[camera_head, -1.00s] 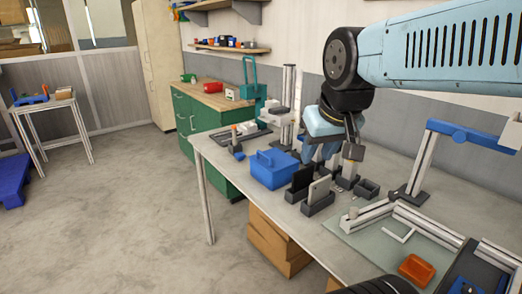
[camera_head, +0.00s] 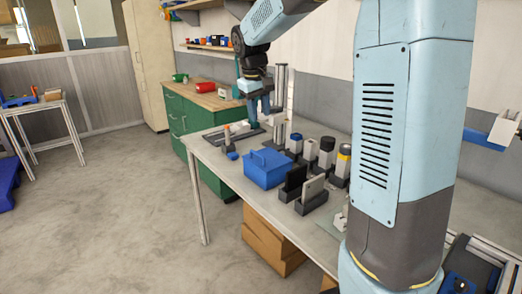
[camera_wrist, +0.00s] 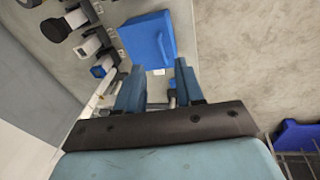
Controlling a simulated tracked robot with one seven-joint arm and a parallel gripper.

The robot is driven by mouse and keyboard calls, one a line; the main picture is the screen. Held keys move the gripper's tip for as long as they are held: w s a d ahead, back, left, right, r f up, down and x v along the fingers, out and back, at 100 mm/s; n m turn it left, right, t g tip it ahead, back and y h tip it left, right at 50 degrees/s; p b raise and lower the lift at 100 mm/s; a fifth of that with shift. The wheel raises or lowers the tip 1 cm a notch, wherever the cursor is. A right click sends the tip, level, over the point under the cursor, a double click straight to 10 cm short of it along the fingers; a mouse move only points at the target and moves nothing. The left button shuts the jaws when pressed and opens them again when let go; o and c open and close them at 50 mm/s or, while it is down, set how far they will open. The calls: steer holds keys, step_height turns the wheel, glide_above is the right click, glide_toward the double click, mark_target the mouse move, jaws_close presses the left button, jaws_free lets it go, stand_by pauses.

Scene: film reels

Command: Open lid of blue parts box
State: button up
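The blue parts box (camera_head: 268,168) stands on the grey workbench near its left front edge. Its lid, with a raised handle on top, looks shut. In the wrist view the blue box (camera_wrist: 148,38) lies ahead of the fingertips, seen from above. My gripper (camera_head: 257,118) is above the far left part of the bench, behind the box and apart from it. In the wrist view my gripper (camera_wrist: 158,72) has its two blue fingers spread with a clear gap between them and nothing held.
Black and grey upright holders (camera_head: 303,188) stand right in front of the box. A small blue piece (camera_head: 233,156) lies left of the box. A metal post (camera_head: 280,90) rises near my gripper.

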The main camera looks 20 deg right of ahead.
glide_above(258, 155)
steer(key=s+a, duration=0.2)
steer(key=a, duration=0.1)
step_height(258, 155, down, 4)
steer(key=w+f+n, duration=0.1)
steer(key=shift+g, duration=0.4)
steer(key=d+f, duration=0.1)
steer(key=f, duration=0.3)
steer(key=d+f, duration=0.1)
steer(key=f, duration=0.3)
steer(key=w+d+f, duration=0.1)
steer(key=f, duration=0.4)
steer(key=shift+c, duration=0.2)
jaws_close()
